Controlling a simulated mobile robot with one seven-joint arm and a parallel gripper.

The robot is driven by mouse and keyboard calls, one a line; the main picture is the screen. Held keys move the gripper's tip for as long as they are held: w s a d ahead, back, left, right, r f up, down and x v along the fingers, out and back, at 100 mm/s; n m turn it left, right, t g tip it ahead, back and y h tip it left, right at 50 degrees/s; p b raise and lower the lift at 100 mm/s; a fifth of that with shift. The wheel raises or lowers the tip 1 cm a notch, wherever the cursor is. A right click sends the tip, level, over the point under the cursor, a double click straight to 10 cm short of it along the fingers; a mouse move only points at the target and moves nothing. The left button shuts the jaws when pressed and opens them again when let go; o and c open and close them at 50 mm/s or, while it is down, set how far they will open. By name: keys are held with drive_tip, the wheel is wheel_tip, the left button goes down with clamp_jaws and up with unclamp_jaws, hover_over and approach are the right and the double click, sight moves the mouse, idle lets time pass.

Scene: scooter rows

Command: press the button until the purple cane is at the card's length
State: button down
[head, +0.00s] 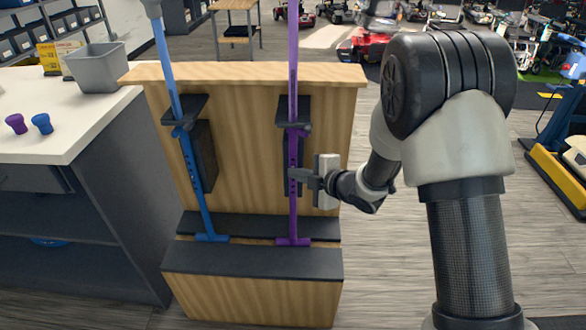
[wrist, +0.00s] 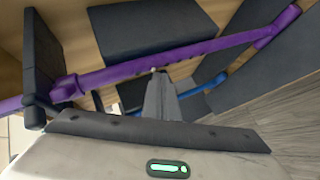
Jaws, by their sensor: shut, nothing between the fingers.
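The purple cane (head: 293,60) stands upright in the right side of the wooden stand, held by a black clamp (head: 293,112), its foot on the dark ledge. Its lower shaft has a row of small dark holes. In the wrist view the cane (wrist: 200,48) crosses diagonally. My gripper (head: 300,175) is shut and empty, its tips at the lower shaft; the tips (wrist: 157,75) also show in the wrist view, touching or very near the shaft. A small pale spot there may be the button, mostly hidden.
A blue cane (head: 165,60) stands in the stand's left side. The white counter (head: 100,125) at left holds a grey bin (head: 97,68) and small purple and blue pieces. Open floor lies right of the stand (head: 230,90); yellow-based equipment stands at far right.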

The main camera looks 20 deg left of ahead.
drive_tip(key=shift+w+r, duration=0.15)
drive_tip(key=shift+w, duration=0.4)
idle(0.6)
drive_tip(key=shift+s, duration=0.1)
drive_tip(key=shift+s+d+b, duration=0.3)
drive_tip(key=shift+s+b, duration=0.1)
drive_tip(key=shift+s, duration=0.65)
drive_tip(key=s+b, duration=0.1)
drive_tip(key=s, duration=0.1)
drive_tip(key=s+d, duration=0.1)
drive_tip(key=s, duration=0.1)
drive_tip(key=shift+s+d+b, duration=0.15)
drive_tip(key=shift+s+b, duration=0.2)
drive_tip(key=shift+f, duration=0.2)
idle(2.7)
